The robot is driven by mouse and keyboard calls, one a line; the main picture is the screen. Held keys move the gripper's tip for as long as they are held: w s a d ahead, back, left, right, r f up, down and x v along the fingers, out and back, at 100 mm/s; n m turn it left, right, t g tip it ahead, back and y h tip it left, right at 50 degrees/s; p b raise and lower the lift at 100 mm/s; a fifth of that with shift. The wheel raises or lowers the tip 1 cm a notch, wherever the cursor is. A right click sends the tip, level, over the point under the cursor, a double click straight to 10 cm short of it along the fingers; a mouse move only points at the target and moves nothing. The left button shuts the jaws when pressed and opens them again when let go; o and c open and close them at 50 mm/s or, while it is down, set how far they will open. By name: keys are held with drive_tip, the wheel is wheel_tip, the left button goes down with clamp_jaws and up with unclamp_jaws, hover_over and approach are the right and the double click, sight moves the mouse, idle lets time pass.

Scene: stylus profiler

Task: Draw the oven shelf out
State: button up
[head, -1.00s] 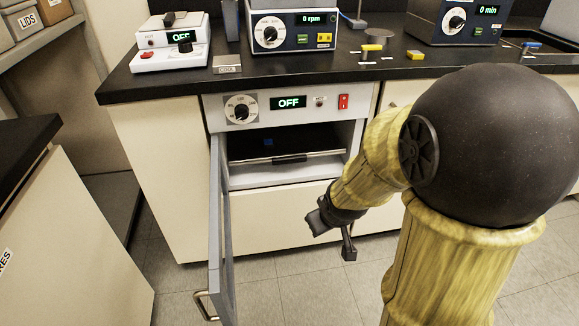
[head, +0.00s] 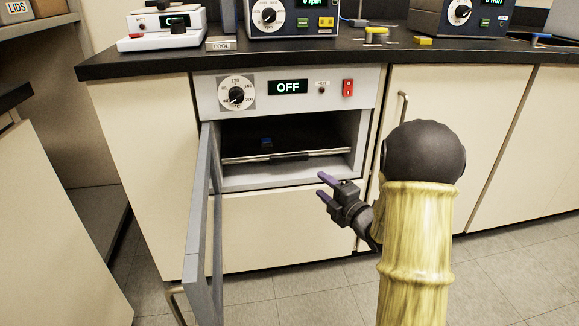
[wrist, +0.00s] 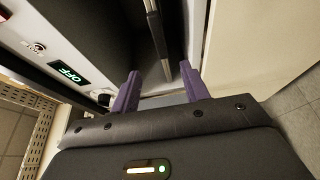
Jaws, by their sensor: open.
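The oven (head: 212,97) is built in under the bench, its display reading OFF. Its door (head: 203,245) stands open, swung to the left. Inside lies the dark oven shelf (head: 240,143), with a pale front rail and a black handle piece (head: 290,157) at its middle. A small blue item (head: 267,142) sits on the shelf. My gripper (head: 322,186) is open and empty, in front of and below the right part of the oven opening, apart from the shelf. In the wrist view its purple fingers (wrist: 161,92) point into the oven, with the shelf's front rail (wrist: 157,40) ahead of them.
A cabinet door with an upright handle (head: 401,110) is right of the oven. Another cabinet (head: 55,230) stands at the left. The floor before the oven is clear.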

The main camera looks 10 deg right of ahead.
sight(291, 159)
drive_tip(key=shift+w, duration=0.1)
drive_tip(key=b+x, duration=0.6)
drive_tip(key=x, duration=1.1)
drive_tip(key=shift+w, duration=0.1)
drive_tip(key=shift+r, duration=0.1)
clamp_jaws()
